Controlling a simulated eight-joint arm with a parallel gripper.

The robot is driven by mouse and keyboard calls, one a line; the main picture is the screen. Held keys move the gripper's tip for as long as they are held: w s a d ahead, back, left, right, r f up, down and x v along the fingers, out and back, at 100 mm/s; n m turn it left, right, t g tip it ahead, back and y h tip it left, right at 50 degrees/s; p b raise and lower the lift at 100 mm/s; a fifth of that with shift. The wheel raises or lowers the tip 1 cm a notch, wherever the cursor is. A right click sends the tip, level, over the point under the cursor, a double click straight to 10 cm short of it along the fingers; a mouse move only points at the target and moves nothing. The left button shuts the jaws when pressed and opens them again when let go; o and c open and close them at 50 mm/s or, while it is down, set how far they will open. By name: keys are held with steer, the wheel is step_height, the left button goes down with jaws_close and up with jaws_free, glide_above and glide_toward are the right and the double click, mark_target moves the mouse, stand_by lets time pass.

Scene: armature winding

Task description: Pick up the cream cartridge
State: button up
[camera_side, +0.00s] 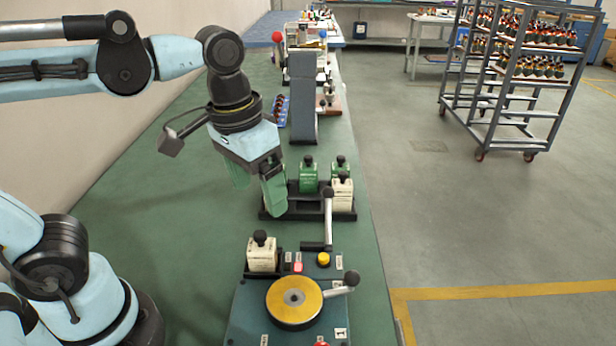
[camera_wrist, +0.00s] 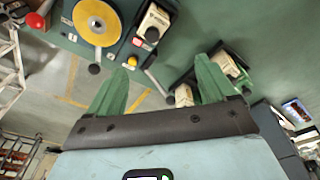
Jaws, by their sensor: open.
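In the side view, one cream cartridge (camera_side: 262,256) with a black knob stands in a holder on the winding machine. Another cream cartridge (camera_side: 342,194) stands at the front right of the black rack (camera_side: 306,213). My gripper (camera_side: 257,198) is open and points down over the left part of the rack, hiding some of it. In the wrist view, my gripper (camera_wrist: 162,64) has its green fingers apart with nothing between them. The machine's cream cartridge (camera_wrist: 153,22) is beyond the fingertips. Two cream cartridges (camera_wrist: 183,96) (camera_wrist: 225,65) show near the right finger, partly hidden.
Two green cartridges (camera_side: 308,178) (camera_side: 341,167) stand in the rack. The winding machine has a yellow disc (camera_side: 294,301), a crank handle and an upright lever (camera_side: 328,218). A tall grey block (camera_side: 302,100) stands behind the rack. The green bench (camera_side: 150,190) is clear to the left.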

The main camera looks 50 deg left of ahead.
mark_target(260, 233)
steer(key=shift+s+d+r+g, duration=0.55)
steer(key=shift+d+r+g, duration=0.1)
steer(key=shift+r+g, duration=0.1)
step_height(260, 233, down, 7)
steer(key=shift+r, duration=0.2)
steer(key=shift+a+f, duration=0.2)
steer(key=shift+f, duration=2.45)
steer(key=c, duration=1.1)
steer(key=shift+r, duration=0.1)
